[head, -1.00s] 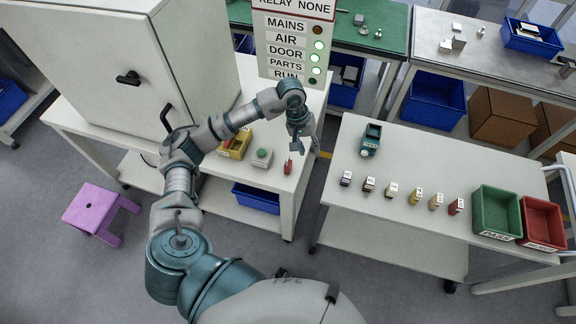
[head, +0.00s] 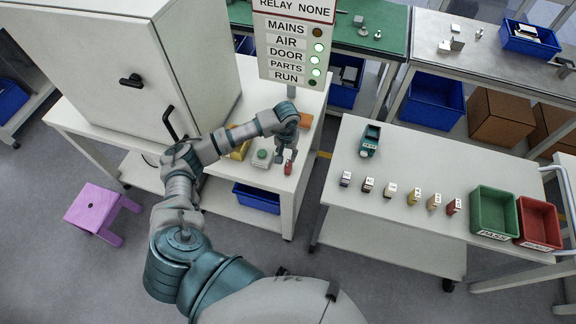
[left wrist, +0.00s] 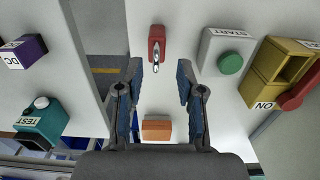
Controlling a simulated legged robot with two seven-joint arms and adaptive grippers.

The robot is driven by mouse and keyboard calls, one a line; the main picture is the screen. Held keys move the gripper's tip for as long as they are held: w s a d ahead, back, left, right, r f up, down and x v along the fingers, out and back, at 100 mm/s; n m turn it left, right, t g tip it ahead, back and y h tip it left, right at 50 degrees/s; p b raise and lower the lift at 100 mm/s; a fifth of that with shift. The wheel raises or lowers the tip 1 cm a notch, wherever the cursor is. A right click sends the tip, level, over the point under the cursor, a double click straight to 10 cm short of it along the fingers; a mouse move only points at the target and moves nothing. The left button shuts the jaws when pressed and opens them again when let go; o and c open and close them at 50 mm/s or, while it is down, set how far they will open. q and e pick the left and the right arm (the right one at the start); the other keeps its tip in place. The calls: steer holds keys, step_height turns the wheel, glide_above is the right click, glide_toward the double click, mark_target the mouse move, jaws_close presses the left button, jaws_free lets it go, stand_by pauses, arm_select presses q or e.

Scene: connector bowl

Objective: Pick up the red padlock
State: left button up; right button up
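The red padlock (head: 288,168) stands near the right end of the white bench by the cabinet. In the left wrist view the padlock (left wrist: 156,38) has a silver shackle pointing toward me. My left gripper (head: 285,154) is just above and beside it in the head view. In the left wrist view the fingers of my left gripper (left wrist: 160,70) are spread wide, with nothing between them. The padlock lies just beyond the fingertips, roughly centred on the gap; I see no contact. My right gripper is not in view.
An orange block (left wrist: 157,130) sits below the fingers. A cart (head: 390,235) stands across a gap, holding several small blocks.

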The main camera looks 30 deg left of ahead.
mark_target(288, 160)
arm_select(q)
steer(key=f, duration=0.3)
steer(key=f+p, duration=0.1)
steer(key=shift+w+d+f, duration=0.15)
steer(key=shift+w+f, duration=0.2)
jaws_close()
